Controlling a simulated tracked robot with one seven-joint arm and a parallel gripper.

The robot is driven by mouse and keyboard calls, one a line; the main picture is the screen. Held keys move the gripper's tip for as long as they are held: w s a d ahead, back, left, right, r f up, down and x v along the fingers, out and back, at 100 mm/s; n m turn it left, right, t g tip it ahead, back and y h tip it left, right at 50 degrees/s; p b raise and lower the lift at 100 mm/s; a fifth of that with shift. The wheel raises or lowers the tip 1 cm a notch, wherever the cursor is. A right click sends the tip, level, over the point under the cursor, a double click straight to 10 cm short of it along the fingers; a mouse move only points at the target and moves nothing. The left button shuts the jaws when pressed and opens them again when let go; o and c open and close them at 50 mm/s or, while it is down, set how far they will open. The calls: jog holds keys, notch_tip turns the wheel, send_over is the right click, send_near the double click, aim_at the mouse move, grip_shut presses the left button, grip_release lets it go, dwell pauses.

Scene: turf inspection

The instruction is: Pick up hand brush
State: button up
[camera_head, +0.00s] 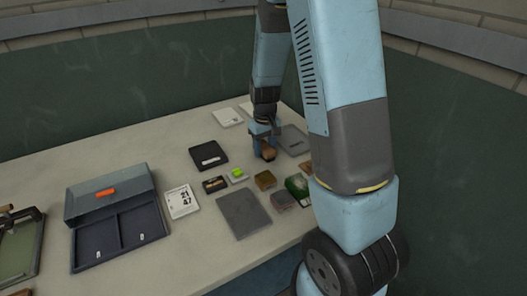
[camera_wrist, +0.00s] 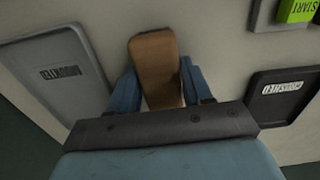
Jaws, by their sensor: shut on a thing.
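The hand brush shows as a brown wooden block in the wrist view (camera_wrist: 157,65), upright between the two blue fingers. My gripper (camera_wrist: 158,88) is shut on it, with a finger against each side. In the head view my gripper (camera_head: 264,132) points down over the far right part of the table, and the brown end of the hand brush (camera_head: 268,153) shows below the fingers. The brush's lower part and bristles are hidden, and I cannot tell whether it touches the table.
A grey mat (camera_head: 243,213), small blocks (camera_head: 265,180) and an open case (camera_head: 113,195) lie on the table.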

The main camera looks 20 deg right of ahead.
aim_at(265, 146)
jog(key=c, duration=0.3)
jog(key=shift+r, duration=0.6)
notch_tip(265, 146, up, 2)
jog(key=shift+s+r, duration=0.1)
jog(key=shift+r, duration=0.15)
jog(key=s+r, duration=0.2)
jog(key=r, duration=0.1)
jog(key=s+r, duration=0.1)
jog(key=s, duration=0.1)
jog(key=shift+a+r, duration=0.35)
jog(key=shift+r, duration=0.05)
jog(key=s+a+r, duration=0.1)
jog(key=s+r, duration=0.3)
jog(key=s, duration=0.5)
jog(key=shift+s+a+r, duration=0.25)
jog(key=shift+s+r, duration=0.05)
